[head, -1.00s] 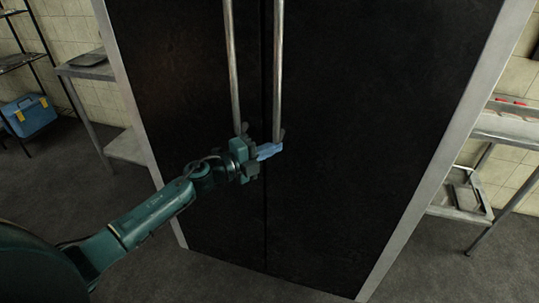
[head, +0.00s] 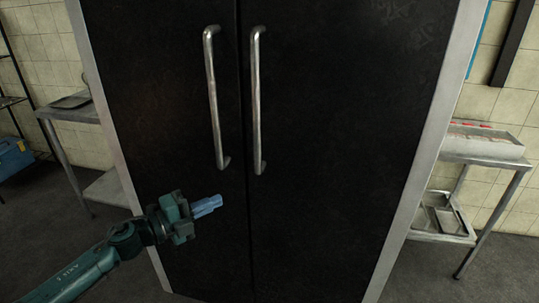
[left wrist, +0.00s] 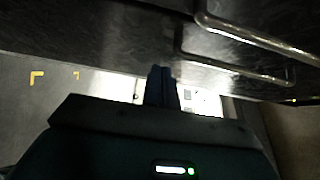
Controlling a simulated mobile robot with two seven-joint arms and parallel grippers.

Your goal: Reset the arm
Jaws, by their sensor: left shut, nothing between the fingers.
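My left gripper (head: 207,206) is shut and empty, with its blue fingers together. In the head view it is in front of the lower part of the tall black double doors, below the two metal handles and apart from them. The left handle (head: 214,100) and the right handle (head: 256,100) stand upright on either side of the seam between the doors. Both doors look closed. In the left wrist view the shut fingers (left wrist: 161,88) point toward the dark door surface, and the handles show at the upper right. My right gripper is not in view.
A metal side table (head: 75,112) with a tray stands left of the black cabinet. A metal table (head: 485,161) with a container and trays on a lower shelf stands to the right. A blue box (head: 14,157) is at the far left. Grey floor is open beside the cabinet.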

